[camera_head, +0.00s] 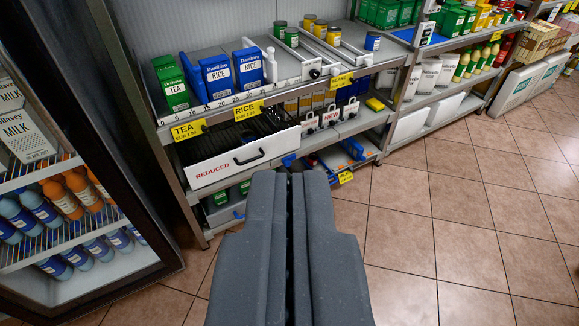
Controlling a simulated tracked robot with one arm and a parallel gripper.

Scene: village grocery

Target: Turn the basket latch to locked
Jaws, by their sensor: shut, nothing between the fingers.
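My gripper (290,176) is shut and empty, dark grey, pointing from the bottom middle towards the shelving. I cannot tell for sure which part is the basket latch. Small white fittings with dark handles (310,123) stand in a row on the middle shelf, beyond my gripper tip. White pieces with black knobs (314,73) sit along the upper shelf edge. A small blue part (289,160) shows just past my fingertips, apart from or touching them I cannot tell. Any lock marking is too small to read, and my gripper hides part of the lower shelf.
A white REDUCED drawer (215,168) with a black handle juts from the shelf on the left. Blue RICE boxes (216,76) and a green TEA box (172,84) stand above it. A drinks fridge (146,226) stands close on the left. The tiled floor (470,220) at right is clear.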

